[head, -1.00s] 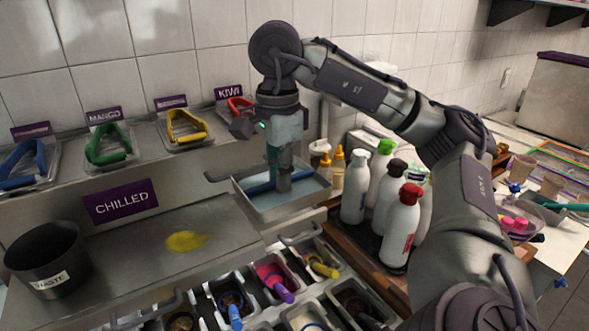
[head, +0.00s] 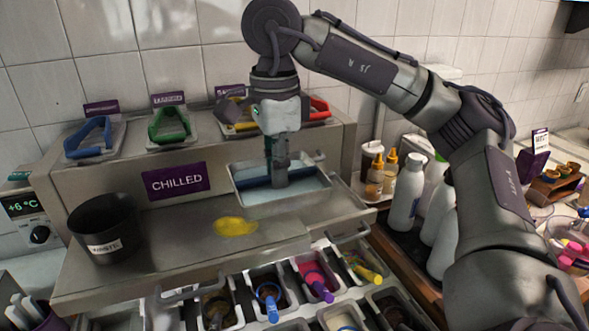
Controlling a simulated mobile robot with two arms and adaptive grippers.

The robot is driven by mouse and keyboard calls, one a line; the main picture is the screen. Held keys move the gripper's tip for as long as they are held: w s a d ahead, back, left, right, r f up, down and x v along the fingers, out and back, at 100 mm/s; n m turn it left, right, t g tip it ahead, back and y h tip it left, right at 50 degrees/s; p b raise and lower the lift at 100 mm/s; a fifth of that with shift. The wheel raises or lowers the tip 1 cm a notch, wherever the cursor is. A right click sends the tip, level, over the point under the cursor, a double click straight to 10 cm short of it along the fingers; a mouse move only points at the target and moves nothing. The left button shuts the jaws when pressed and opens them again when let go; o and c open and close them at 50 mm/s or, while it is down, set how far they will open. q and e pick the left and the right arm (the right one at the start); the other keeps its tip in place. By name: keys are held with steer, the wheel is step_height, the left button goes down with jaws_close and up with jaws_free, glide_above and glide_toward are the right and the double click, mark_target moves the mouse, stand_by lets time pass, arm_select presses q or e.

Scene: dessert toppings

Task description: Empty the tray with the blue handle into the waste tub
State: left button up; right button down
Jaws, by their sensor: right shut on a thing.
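My right gripper (head: 282,178) is shut on the blue handle (head: 254,183) of a shallow metal tray (head: 240,196). The tray looks roughly level and hangs above the right part of the steel counter. Its inside looks pale blue-grey; I cannot make out separate contents. The gripper's fingertips are partly hidden by the tray and handle. My left gripper is not in view.
A yellow spill (head: 235,227) lies on the counter between tub and tray. Topping bins (head: 268,294) fill the front. White bottles (head: 406,195) stand at right. The counter beside the tub is clear.

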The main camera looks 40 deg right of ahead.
steer(key=w+a+r+p, duration=0.2)
steer(key=w+a+p, duration=0.2)
steer(key=a, duration=0.6)
steer(key=w+a+r+p, duration=0.1)
steer(key=w+a+p, duration=0.3)
steer(key=a, duration=0.6)
steer(key=shift+w+r+p, duration=0.15)
steer(key=shift+r+p, duration=0.25)
steer(key=shift+p, duration=0.15)
steer(key=shift+a, duration=0.1)
